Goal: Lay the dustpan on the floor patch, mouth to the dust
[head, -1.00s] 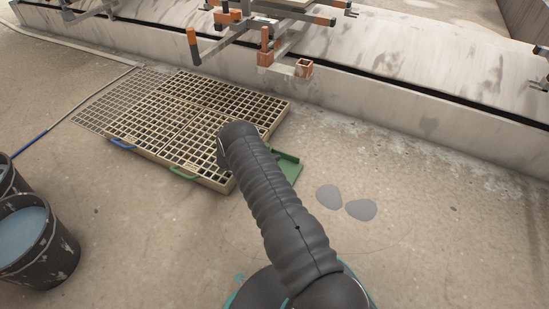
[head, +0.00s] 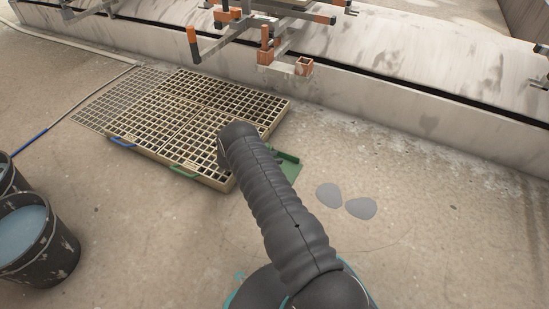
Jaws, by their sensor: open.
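A green dustpan (head: 289,162) shows in the head view, lying at the right edge of the raised grating, partly hidden behind my arm. Two flat grey patches (head: 329,195) lie close together on the floor to its right; I cannot tell whether they are the dust. A faint curved outline marks the bare concrete below them. My arm, in a dark ribbed sleeve, reaches up across the middle of the view. My gripper is hidden behind it, so its place relative to the dustpan does not show.
A tan grating (head: 180,120) with blue and green handles lies left of my arm. Black buckets (head: 38,262) of bluish liquid stand at lower left. A low concrete kerb (head: 400,112) and a metal carousel frame (head: 266,45) bound the back. The floor at right is open.

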